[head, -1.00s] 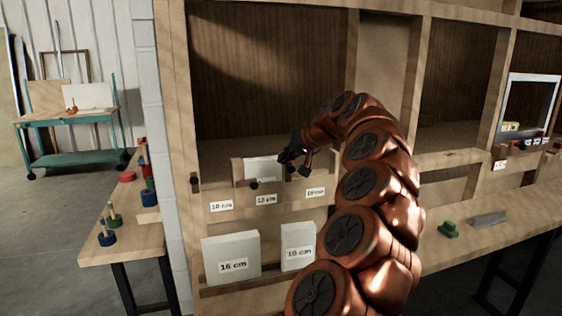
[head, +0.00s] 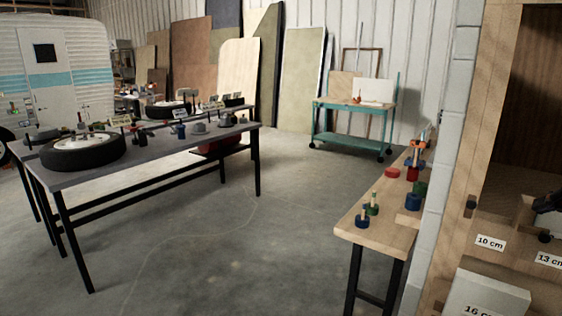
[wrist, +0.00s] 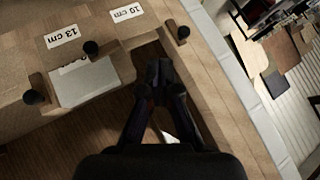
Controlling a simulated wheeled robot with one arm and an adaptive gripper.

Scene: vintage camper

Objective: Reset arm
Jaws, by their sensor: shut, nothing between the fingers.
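My gripper (wrist: 158,75) is shut and empty in the wrist view. Its fingertips are together over the opening of the wooden shelf unit (wrist: 215,95), close to the front ledge with the dark pegs. In the head view a dark part of my gripper (head: 548,203) shows at the right edge, in front of the shelf unit (head: 468,160); its fingertips cannot be made out there. Most of my arm is out of the head view.
Labels "10 cm" (head: 490,243) and "13 cm" (head: 550,259) are on the shelf front, above a white "16 cm" block (head: 485,297). A narrow wooden table (head: 378,235) holds colored pieces. A dark table (head: 180,155) with a tire stands left. The concrete floor (head: 290,240) between them is clear.

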